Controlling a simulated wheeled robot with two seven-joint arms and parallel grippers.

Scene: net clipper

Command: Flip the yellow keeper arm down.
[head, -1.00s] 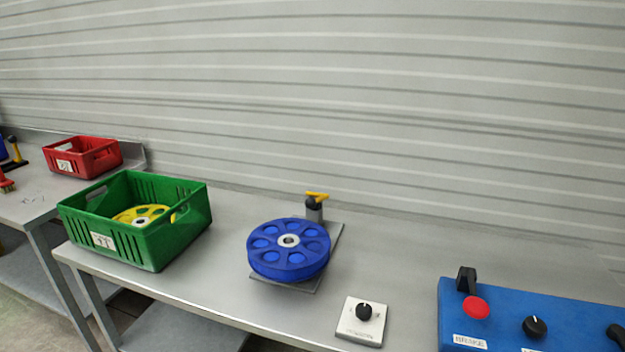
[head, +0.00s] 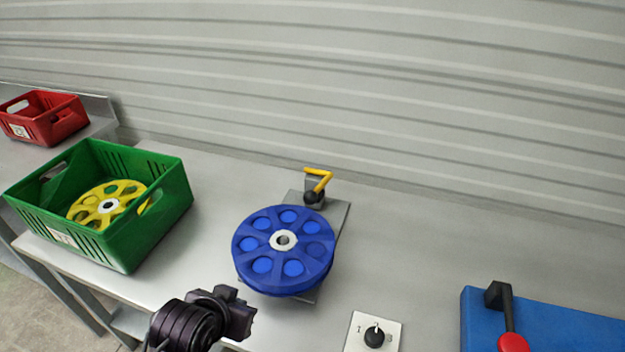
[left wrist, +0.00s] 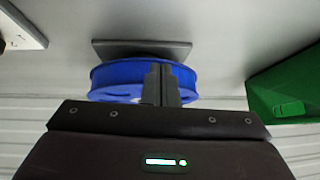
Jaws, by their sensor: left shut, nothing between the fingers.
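The yellow keeper arm (head: 319,178) is a bent bar at the top of a short grey post with a black knob (head: 313,197), behind the blue wheel. It stands above the wheel's level and does not lie across it. The blue spoked wheel (head: 268,247) sits flat on a grey base plate (head: 334,222); both wheel (left wrist: 115,72) and plate (left wrist: 140,49) show in the left wrist view. My left gripper (left wrist: 162,84) is shut and empty, its fingers pointing toward the wheel's side. In the head view its dark wrist is at the front edge, left of the wheel. My right gripper is not visible.
A green crate (head: 128,246) with a yellow wheel (head: 90,208) inside stands left. A red crate (head: 62,128) is farther left. A white dial plate (head: 357,340) and a blue panel (head: 560,332) with a red-knobbed lever (head: 511,342) are at right. The bench behind the dial is clear.

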